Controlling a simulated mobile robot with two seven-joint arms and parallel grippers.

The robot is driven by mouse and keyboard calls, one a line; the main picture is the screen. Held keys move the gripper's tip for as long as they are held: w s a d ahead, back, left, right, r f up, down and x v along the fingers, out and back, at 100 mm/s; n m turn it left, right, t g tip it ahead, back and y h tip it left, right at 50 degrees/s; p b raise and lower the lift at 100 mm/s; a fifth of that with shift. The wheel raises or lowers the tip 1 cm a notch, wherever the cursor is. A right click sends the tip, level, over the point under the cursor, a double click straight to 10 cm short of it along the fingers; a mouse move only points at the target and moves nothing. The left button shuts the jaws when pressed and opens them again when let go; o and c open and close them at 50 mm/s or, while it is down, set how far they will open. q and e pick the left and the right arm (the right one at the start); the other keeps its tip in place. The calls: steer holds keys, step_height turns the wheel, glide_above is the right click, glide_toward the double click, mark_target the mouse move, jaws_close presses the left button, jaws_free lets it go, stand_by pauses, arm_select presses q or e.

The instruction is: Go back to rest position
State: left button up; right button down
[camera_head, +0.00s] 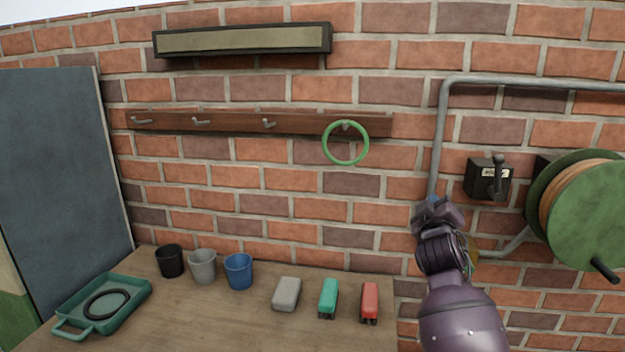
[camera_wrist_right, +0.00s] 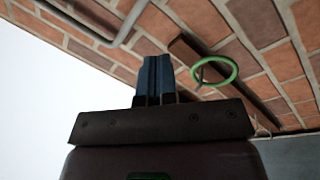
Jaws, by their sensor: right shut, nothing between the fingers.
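My right gripper (camera_head: 432,203) is raised in front of the brick wall, right of the hook rail, in the head view. In the right wrist view its two dark blue fingers (camera_wrist_right: 154,80) are together with nothing between them. A green ring (camera_head: 345,143) hangs on the rightmost hook of the wooden rail (camera_head: 225,123), left of my right gripper and apart from it. The ring also shows in the right wrist view (camera_wrist_right: 214,70). My left gripper is not in view.
A wooden table (camera_head: 215,315) holds a teal tray (camera_head: 72,325) with a dark ring, three cups (camera_head: 203,266), and grey, teal and red blocks (camera_head: 328,298). A lever box (camera_head: 487,179), a pipe (camera_head: 440,130) and a green reel (camera_head: 590,215) are on the wall at right.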

steer(key=s+f+m+g+y, duration=0.5)
steer(key=s+f+g, duration=0.2)
steer(key=s+f, duration=3.2)
steer(key=shift+s+d+f+y, duration=0.25)
steer(key=shift+s+d+y, duration=0.1)
steer(key=shift+s, duration=0.65)
